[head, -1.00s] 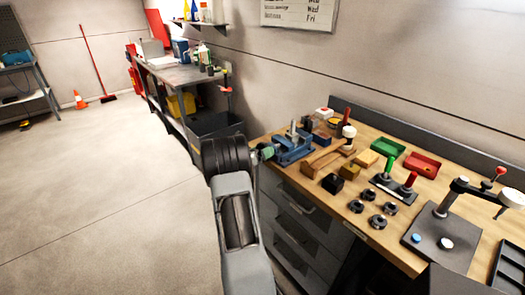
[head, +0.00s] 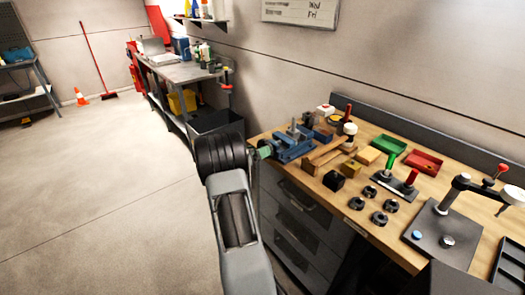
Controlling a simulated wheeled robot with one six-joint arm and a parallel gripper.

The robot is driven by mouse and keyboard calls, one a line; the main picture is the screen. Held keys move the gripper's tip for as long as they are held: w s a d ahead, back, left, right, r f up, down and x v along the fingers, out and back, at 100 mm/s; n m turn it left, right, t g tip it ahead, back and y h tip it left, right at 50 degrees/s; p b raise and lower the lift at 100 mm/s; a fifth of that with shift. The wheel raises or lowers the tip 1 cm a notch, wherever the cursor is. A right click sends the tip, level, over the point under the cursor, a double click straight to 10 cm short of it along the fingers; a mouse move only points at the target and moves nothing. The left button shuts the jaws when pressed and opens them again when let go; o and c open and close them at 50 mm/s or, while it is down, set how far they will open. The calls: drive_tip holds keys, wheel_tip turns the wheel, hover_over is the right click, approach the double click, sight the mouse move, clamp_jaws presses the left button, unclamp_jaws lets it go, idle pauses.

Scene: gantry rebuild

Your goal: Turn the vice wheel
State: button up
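The blue vice (head: 292,146) stands at the left front corner of the wooden workbench. A small green round part (head: 264,152), which looks like the vice wheel, shows at its left end. My grey arm rises from the bottom of the head view and ends in a black ribbed joint just left of the green part. My gripper (head: 252,157) is mostly hidden behind this joint. Its fingers cannot be made out, and I cannot tell whether they touch the wheel.
A wooden-handled mallet (head: 325,154), black knobs (head: 378,218) and a clamp on a dark plate (head: 424,238) lie to the right on the workbench. Grey drawers (head: 290,205) stand below the vice. Open floor (head: 90,200) lies to the left.

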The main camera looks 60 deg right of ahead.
drive_tip(key=b+v, duration=0.1)
drive_tip(key=v, duration=1)
idle(0.3)
